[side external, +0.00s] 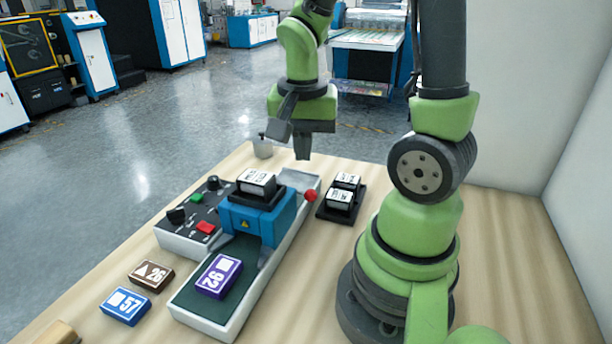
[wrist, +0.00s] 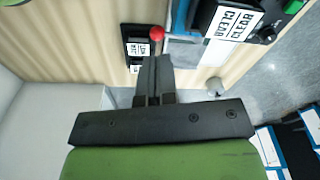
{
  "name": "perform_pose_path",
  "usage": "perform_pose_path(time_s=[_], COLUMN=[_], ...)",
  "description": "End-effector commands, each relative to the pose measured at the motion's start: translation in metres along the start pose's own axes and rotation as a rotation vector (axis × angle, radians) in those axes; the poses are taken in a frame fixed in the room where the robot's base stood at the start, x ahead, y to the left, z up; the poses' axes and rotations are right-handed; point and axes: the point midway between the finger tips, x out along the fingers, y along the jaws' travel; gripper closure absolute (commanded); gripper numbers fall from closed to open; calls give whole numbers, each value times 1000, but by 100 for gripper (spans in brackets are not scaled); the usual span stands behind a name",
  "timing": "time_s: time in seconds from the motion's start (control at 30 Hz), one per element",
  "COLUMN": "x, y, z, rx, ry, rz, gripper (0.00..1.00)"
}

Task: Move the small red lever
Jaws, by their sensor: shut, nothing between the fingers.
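The small red lever shows as a round red knob (side external: 310,196) at the right side of the blue laminating machine (side external: 262,216), near the far end of its white bed. The knob also shows in the wrist view (wrist: 156,33), just beyond my fingertips. My gripper (side external: 302,156) points down above the far end of the machine. In the wrist view its fingers (wrist: 154,60) are together with nothing between them. The gripper appears apart from the knob. The lever's stem is mostly hidden.
A black holder (side external: 326,212) with white-labelled blocks stands right of the machine. A control panel (side external: 181,222) with buttons and knobs is on the left. A purple card pack (side external: 219,276) lies on the green bed. Brown (side external: 151,275) and blue packs (side external: 125,306) lie on the table. A cup (side external: 262,149) stands behind.

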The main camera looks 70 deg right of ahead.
Motion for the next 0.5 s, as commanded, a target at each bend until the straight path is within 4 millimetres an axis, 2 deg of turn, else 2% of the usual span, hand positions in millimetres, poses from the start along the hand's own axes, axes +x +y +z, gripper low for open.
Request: perform_pose_path(time_s=[0.03,0.2,0.5], x=[-9,-26,-32], y=[-1,0,0], z=[0,0,0], rx=[1,-1,0], ry=[4,2,-1], rz=[-7,-2,0], gripper=[100,100,100])
